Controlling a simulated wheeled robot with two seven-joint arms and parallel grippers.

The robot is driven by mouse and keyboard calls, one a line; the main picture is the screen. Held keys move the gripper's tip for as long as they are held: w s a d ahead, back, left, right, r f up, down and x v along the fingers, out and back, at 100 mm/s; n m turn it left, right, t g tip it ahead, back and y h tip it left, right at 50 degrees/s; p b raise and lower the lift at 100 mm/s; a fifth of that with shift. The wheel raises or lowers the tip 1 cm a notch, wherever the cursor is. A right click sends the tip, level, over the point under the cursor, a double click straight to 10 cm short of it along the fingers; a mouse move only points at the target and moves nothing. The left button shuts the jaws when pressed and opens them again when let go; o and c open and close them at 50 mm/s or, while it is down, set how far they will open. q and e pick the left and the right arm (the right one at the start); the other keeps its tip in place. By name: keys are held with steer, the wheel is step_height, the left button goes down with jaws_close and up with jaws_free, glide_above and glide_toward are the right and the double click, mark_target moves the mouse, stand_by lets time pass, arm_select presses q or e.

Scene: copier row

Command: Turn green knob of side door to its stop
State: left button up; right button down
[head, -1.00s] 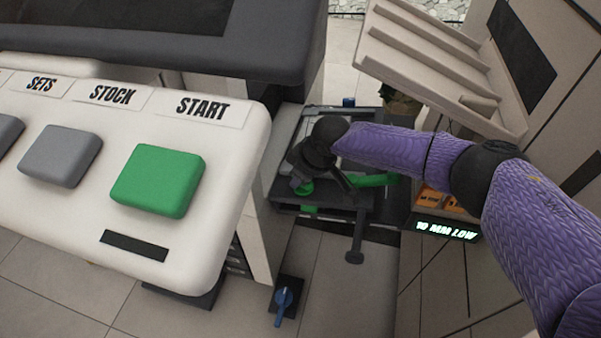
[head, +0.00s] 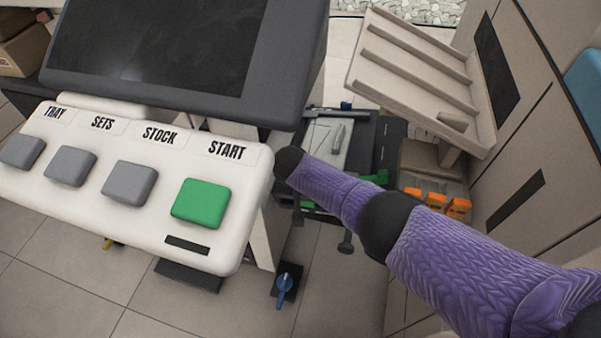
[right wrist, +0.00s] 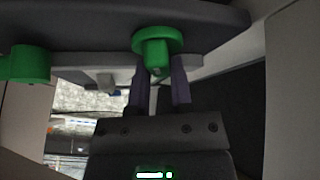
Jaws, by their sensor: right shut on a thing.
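The green knob (right wrist: 157,48) is in the upper middle of the right wrist view, a round flange with a stub on a dark grey panel. My right gripper (right wrist: 159,75) has its two fingers on either side of the stub and is shut on it. In the head view my purple right arm reaches in from the right, and its dark wrist end is beside the white control panel's right edge. The gripper and knob cannot be made out there. My left gripper is not in view.
A second green part (right wrist: 28,64) sits left of the knob. In the head view, the control panel with the green START button (head: 201,203) stands close left of my wrist. A slanted beige rack (head: 415,75) stands above my arm. A blue lever (head: 284,285) is low in the middle.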

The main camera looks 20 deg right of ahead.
steer(key=shift+f+m+h, duration=0.15)
steer(key=shift+m+h, duration=0.35)
steer(key=shift+m, duration=0.3)
steer(key=shift+m+g+h+b, duration=0.3)
steer(key=shift+m+h+b, duration=0.1)
steer(key=shift+m+b, duration=0.4)
steer(key=shift+m, duration=0.6)
steer(key=shift+r+h, duration=0.2)
steer(key=shift+h, duration=0.2)
